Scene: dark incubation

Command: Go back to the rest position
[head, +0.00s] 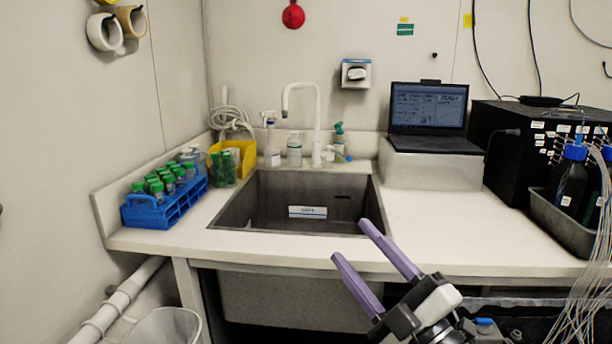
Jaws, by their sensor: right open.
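My right gripper (352,242) comes in from the lower right of the head view. Its two purple fingers are apart and nothing shows between them. The fingers point up and left, in front of the sink's (228,208) right front corner as seen from here. I cannot tell whether they touch the counter edge. My left gripper is not in view.
A blue rack (160,212) of green-capped tubes stands left of the sink. A laptop (428,112) sits on a raised block (430,170). A grey tray (562,226) with dark bottles is at right. The counter (455,228) between is clear.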

